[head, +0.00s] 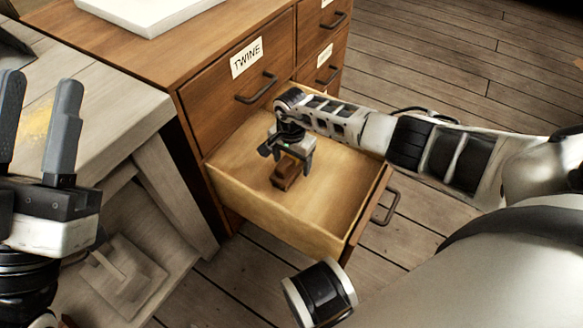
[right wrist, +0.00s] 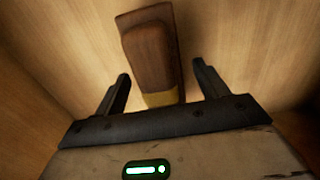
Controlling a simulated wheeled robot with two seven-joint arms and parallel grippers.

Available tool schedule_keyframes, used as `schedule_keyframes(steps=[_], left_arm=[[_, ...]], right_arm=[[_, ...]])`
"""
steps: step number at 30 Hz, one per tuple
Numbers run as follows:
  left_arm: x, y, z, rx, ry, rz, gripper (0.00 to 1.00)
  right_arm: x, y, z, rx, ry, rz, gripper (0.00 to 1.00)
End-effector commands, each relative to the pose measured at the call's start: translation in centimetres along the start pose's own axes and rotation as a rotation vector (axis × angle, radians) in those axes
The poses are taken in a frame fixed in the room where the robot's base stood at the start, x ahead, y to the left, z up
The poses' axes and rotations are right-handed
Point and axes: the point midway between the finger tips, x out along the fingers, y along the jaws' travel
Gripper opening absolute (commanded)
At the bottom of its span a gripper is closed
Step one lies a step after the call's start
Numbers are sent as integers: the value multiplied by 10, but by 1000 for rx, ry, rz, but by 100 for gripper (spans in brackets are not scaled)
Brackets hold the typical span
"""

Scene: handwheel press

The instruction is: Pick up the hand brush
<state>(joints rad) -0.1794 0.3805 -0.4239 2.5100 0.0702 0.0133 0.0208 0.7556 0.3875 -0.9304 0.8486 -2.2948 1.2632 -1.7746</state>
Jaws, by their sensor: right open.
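The hand brush (head: 284,174) lies in the open wooden drawer (head: 237,193), a small brown block seen from above. In the right wrist view the brush (right wrist: 150,52) has a brown wooden body with a yellowish band at its near end. My right gripper (head: 292,163) is inside the drawer above the brush. In the right wrist view its two fingers (right wrist: 161,85) are apart, with the near end of the brush between or just beyond them; contact does not show. My left gripper (head: 38,115) is open and empty at the far left, beside the grey bench.
The drawer is pulled out of a wooden cabinet (head: 190,70); its walls surround my right gripper. A drawer labelled TWINE (head: 245,58) above is shut. A weathered bench (head: 110,115) stands at left.

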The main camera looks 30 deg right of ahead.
Motion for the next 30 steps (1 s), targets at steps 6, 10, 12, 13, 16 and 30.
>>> schedule_keyframes(steps=[6,10,12,13,16,30], left_arm=[[0,0,-1,1,1,0,36],[0,0,-1,0,0,0,36],[0,0,-1,0,0,0,36],[0,0,-1,0,0,0,36],[0,0,-1,0,0,1,36],[-9,-3,29,-233,-234,-86,36]], right_arm=[[-1,0,0,0,0,-1,64],[-1,0,0,0,0,-1,28],[-1,0,0,0,0,-1,20],[-1,0,0,0,0,-2,20],[-1,0,0,1,0,-2,20],[-44,-1,-1,-1,3,-4,20]])
